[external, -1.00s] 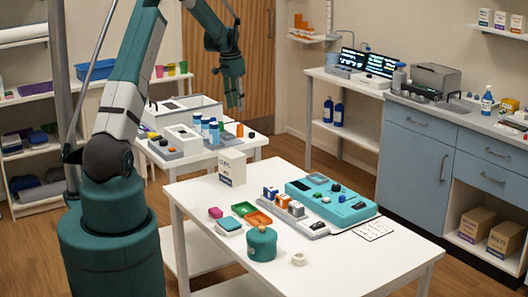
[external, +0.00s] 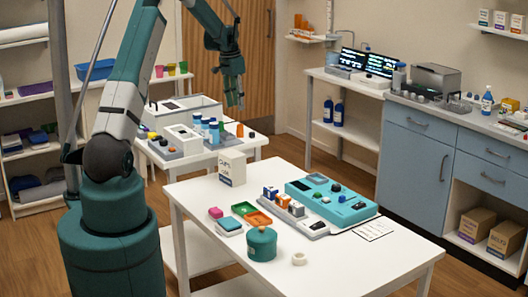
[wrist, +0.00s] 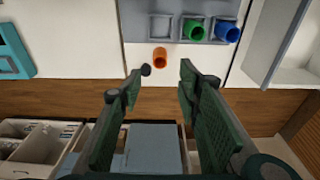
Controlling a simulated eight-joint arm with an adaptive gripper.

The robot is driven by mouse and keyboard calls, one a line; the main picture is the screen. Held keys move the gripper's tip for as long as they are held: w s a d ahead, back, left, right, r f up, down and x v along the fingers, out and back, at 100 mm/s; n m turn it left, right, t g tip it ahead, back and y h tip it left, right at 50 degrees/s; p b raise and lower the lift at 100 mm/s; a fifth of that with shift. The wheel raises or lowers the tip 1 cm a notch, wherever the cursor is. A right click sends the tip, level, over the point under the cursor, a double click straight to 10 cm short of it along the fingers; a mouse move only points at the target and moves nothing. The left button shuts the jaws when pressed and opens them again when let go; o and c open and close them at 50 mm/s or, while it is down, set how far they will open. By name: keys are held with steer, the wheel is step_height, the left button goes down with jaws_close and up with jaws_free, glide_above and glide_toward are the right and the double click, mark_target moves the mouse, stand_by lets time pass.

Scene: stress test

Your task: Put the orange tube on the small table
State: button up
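The orange tube (external: 239,131) stands near the right end of the back white table (external: 258,140). In the wrist view the orange tube (wrist: 160,57) shows beyond the fingertips, near the table edge, with a small black piece (wrist: 145,70) beside it. My gripper (external: 235,106) is above the back table, clear of the tube. In the wrist view my gripper (wrist: 161,72) is open and empty, its two green fingers apart with the tube in line with the gap between them. I cannot tell for sure which table is the small one.
A grey rack with a green tube (wrist: 193,30) and a blue tube (wrist: 227,31) is close to the orange tube. The front white table (external: 200,255) holds a white box (external: 232,168), a teal device (external: 330,200) and a teal pot (external: 261,244); its front right is clear.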

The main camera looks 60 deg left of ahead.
steer(key=s+d+r+t, duration=0.1)
steer(key=d+r, duration=0.6)
steer(key=d, duration=0.3)
steer(key=d+r, duration=0.7)
steer(key=d, duration=0.2)
steer(key=s+d+r+t+y, duration=0.1)
steer(key=s+d+r, duration=0.3)
steer(key=d, duration=0.5)
steer(key=s+d+r, duration=0.4)
steer(key=d, duration=0.5)
steer(key=s+d+r+t, duration=0.2)
steer(key=s+d, duration=1.1)
steer(key=d, duration=0.2)
steer(key=s+d+f+t, duration=0.1)
steer(key=s+d+f, duration=0.1)
steer(key=s+d, duration=0.2)
steer(key=s+d+f+h, duration=0.1)
steer(key=s+d+f, duration=0.2)
steer(key=s, duration=0.6)
steer(key=shift+s+d+f+t, duration=0.15)
steer(key=shift+d+f+t, duration=0.25)
steer(key=shift+d, duration=0.8)
